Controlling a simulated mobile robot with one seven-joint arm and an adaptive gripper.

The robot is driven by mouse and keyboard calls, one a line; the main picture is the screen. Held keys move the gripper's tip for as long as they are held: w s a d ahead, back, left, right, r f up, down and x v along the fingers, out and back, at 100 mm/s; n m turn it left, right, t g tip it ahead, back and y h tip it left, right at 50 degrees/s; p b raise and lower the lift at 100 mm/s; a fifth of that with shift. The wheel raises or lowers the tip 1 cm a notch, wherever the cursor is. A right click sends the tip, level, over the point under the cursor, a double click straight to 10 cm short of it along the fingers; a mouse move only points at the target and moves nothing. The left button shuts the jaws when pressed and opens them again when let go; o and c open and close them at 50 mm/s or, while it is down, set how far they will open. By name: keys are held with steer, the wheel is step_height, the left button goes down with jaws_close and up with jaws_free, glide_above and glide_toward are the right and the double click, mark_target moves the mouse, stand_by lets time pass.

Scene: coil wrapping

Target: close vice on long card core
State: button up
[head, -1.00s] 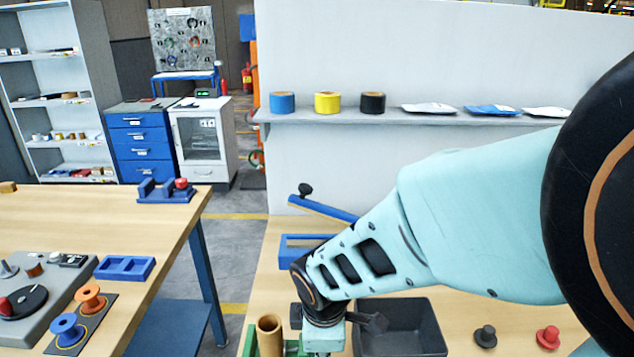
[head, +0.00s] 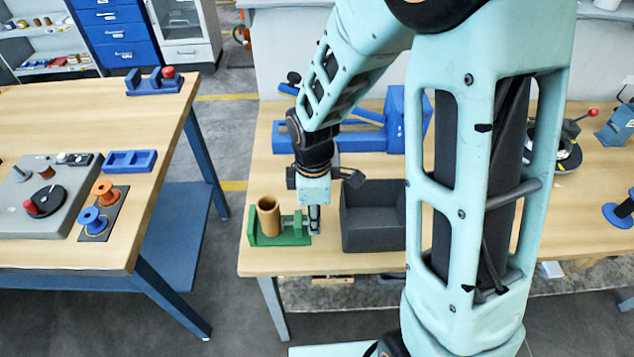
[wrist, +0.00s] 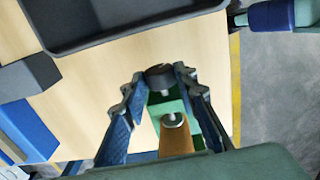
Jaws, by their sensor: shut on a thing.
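The green vice (head: 280,239) sits at the front left of the wooden bench. The brown card core (head: 268,217) stands upright in it, left of the screw; I cannot tell whether both jaws touch it. My gripper (head: 314,222) points down at the vice's right end, and its fingers are shut on the vice handle. In the wrist view, the dark round handle (wrist: 160,76) lies between my fingertips (wrist: 161,82). The green vice (wrist: 163,107) and the brown core (wrist: 176,140) show just below it, partly hidden by my gripper.
A dark grey bin (head: 372,226) stands close to the right of my gripper. A blue fixture (head: 365,138) lies behind it. The bench's front edge is close to the vice. Another wooden table (head: 60,240) with spools stands left across a gap.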

steer(key=shift+w+g+p, duration=0.25)
steer(key=shift+g+p, duration=0.1)
steer(key=shift+g, duration=0.05)
steer(key=shift+r, duration=0.1)
steer(key=shift+r+g+p, duration=0.15)
steer(key=shift+g+p, duration=0.25)
steer(key=shift+p, duration=0.55)
steer(key=shift+w+g+p, duration=0.25)
steer(key=shift+g+p, duration=0.55)
steer(key=shift+p, duration=0.25)
steer(key=shift+w+f+g+p, duration=0.1)
steer(key=shift+f+g+p, duration=0.2)
steer(key=shift+g, duration=0.3)
steer(key=shift+d, duration=0.1)
